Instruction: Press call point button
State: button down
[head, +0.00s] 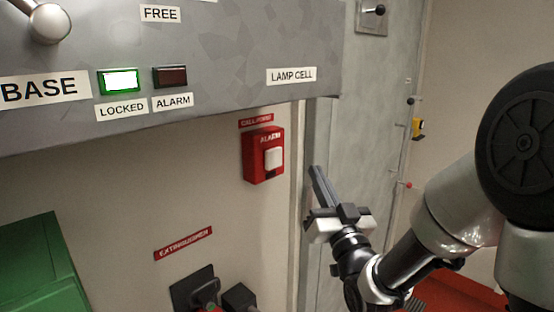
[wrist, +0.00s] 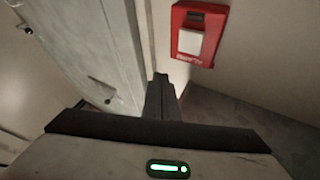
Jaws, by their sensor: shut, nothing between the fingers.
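The call point is a red box (head: 263,155) with a white button (head: 273,158) on its front, fixed to the wall under a red label. In the wrist view the red call point (wrist: 199,33) is at the upper right, with its white button (wrist: 190,42) facing me. My gripper (head: 318,172) is shut and empty, to the right of the call point and apart from it in the head view. In the wrist view my shut fingers (wrist: 161,84) point to the lower left of the box. Nothing hides the button in either view.
A grey panel with a green LOCKED lamp (head: 122,81) and a dark ALARM lamp (head: 170,77) overhangs the wall at upper left. A grey door (head: 345,140) stands behind my gripper. A green box (head: 42,265) is at lower left, and dark extinguisher parts (head: 193,290) are below.

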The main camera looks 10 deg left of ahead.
jog(key=shift+w+a, duration=0.1)
send_near(280, 152)
jog(key=w+r, duration=0.2)
jog(key=w, duration=0.1)
jog(key=shift+w+a, duration=0.4)
jog(key=shift+a, duration=0.05)
dwell(1.0)
jog(key=shift+w+a+f+b, duration=0.1)
jog(key=shift+a+b, duration=0.05)
jog(key=shift+b, duration=0.25)
dwell(0.6)
jog(key=shift+w+a, duration=0.1)
jog(key=shift+a, duration=0.1)
